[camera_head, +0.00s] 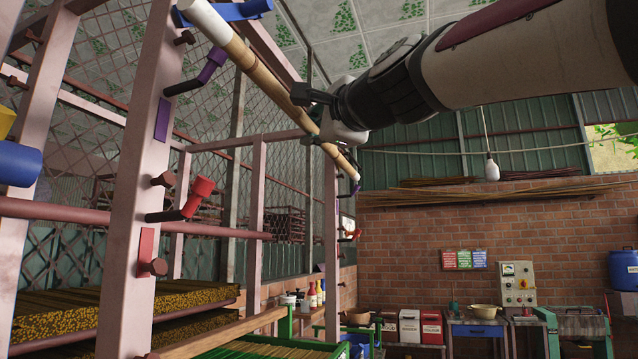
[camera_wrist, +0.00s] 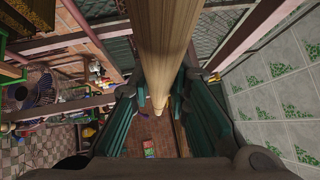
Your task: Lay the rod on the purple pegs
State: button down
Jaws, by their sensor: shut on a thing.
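The rod (camera_head: 252,66) is a long pale bamboo pole with a white end at the upper left. It slants down to the right in the head view. My gripper (camera_head: 316,118) is shut around its middle; in the wrist view the rod (camera_wrist: 167,45) runs between the two teal finger pads. The near purple peg (camera_head: 213,65) sticks out of the front post, with the rod above and to its right. The far purple peg (camera_head: 356,187) shows just below the rod's far end. I cannot tell whether the rod touches either peg.
A blue peg (camera_head: 240,10) sits above the near purple one, beside the rod's white end. A red peg (camera_head: 201,188) is lower on the same post (camera_head: 135,200). Trays of incense (camera_head: 55,318) fill the lower left. Open room lies right of the rack.

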jog(key=shift+w+a+r+p, duration=0.15)
jog(key=shift+a+p, duration=0.35)
jog(key=shift+a, duration=0.35)
jog(key=shift+w+a+f+b, duration=0.15)
jog(key=shift+f+b, duration=1.55)
jog(key=shift+f, duration=0.35)
jog(key=c, duration=1.1)
grip_release()
